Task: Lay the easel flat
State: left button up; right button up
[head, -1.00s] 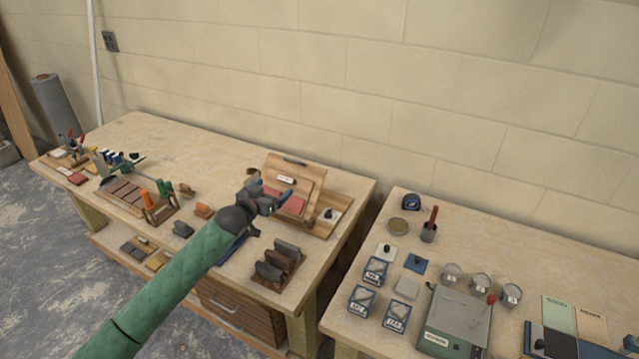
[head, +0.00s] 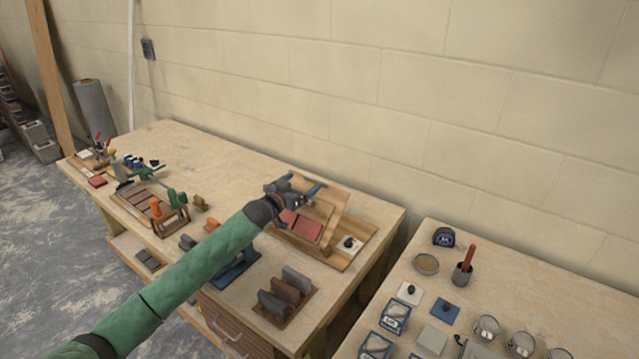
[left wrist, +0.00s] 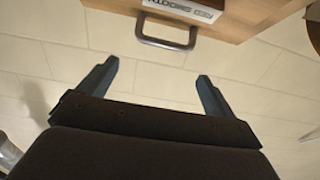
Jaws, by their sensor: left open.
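The wooden easel (head: 337,208) stands tilted up on a wooden base board at the right end of the left bench, with a red panel (head: 306,228) on its front. My left gripper (head: 306,184) is open and empty at its upper edge, partly covering it. In the left wrist view, the easel board (left wrist: 255,12) shows at the top with a white label and a grey bar handle (left wrist: 165,42). The handle lies just beyond and between the open fingertips of my left gripper (left wrist: 155,84), apart from them. My right gripper is out of view.
A rack of grey and brown blocks (head: 285,292) stands in front. The bench behind and left of the easel is clear up to the block wall.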

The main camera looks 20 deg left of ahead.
aim_at(312, 180)
pick_arm(q)
jog(key=shift+w+f+b, duration=0.2)
jog(key=shift+f+b, duration=0.25)
jog(key=shift+f, duration=0.15)
jog(key=shift+w+f+b, duration=0.15)
jog(key=shift+f+b, duration=0.25)
jog(key=shift+f, duration=0.2)
jog(key=shift+w+d, duration=0.1)
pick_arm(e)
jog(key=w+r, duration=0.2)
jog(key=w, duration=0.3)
pick_arm(q)
jog(key=p+x, duration=0.3)
jog(key=x, duration=0.3)
jog(key=shift+w+r, duration=0.15)
jog(key=shift+r, duration=0.05)
jog(key=shift+w+d+f, duration=0.2)
jog(key=shift+w+d, duration=0.05)
jog(key=shift+w, duration=0.35)
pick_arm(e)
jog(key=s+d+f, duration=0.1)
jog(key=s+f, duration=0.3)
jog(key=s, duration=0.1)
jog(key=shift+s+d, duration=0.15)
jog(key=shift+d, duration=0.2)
pick_arm(q)
jog(key=c, duration=1.1)
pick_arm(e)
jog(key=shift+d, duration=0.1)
